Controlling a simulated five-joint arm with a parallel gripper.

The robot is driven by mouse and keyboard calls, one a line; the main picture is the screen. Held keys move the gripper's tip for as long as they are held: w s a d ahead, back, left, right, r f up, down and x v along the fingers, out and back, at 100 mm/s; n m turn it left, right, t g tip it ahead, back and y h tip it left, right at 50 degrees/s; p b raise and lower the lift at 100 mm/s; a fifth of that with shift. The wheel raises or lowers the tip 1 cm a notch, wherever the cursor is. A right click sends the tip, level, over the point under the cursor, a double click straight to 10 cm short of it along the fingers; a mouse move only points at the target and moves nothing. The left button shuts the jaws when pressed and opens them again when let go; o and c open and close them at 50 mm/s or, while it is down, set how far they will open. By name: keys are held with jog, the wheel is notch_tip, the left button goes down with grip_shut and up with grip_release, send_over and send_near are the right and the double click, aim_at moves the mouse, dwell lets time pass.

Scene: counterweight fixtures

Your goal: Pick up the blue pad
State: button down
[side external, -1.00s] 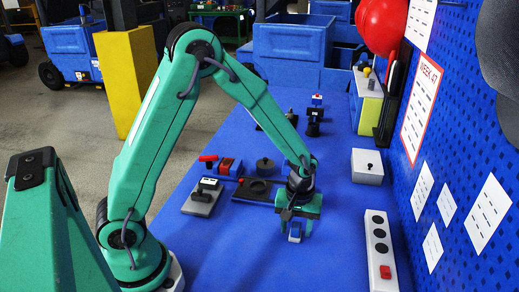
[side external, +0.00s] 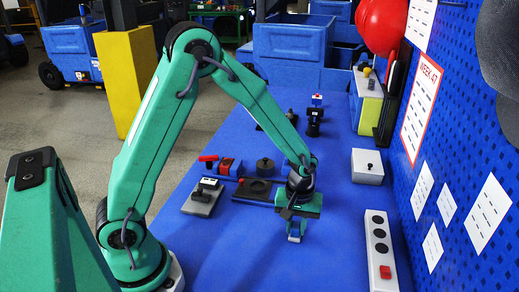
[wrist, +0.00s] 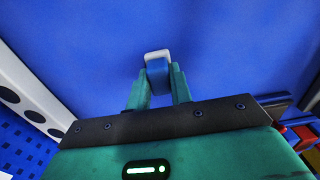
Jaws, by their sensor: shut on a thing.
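The blue pad (wrist: 157,68) is a small blue block with a pale grey-white end. In the wrist view it sits between the two green fingertips of my gripper (wrist: 160,80), and they press on its sides. In the side view my gripper (side external: 296,234) points down at the blue table top, shut on the pad, low over the table. The fingers hide much of the pad there. I cannot tell whether the pad touches the table.
A white power strip (side external: 379,250) with a red switch lies to the right. A grey block with a black clamp (side external: 203,196) and a dark plate with a round recess (side external: 258,187) lie to the left. A white box (side external: 367,166) stands behind right.

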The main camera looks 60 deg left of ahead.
aim_at(297, 227)
jog(key=shift+w+r, duration=0.1)
jog(key=shift+r, duration=0.55)
jog(key=r, duration=0.3)
jog(key=shift+s+d, duration=0.25)
jog(key=shift+d, duration=0.1)
jog(key=s+d+r, duration=0.6)
jog(key=s+d, duration=0.1)
jog(key=d, duration=0.1)
jog(key=shift+d+r, duration=0.2)
jog(key=shift+r, duration=0.05)
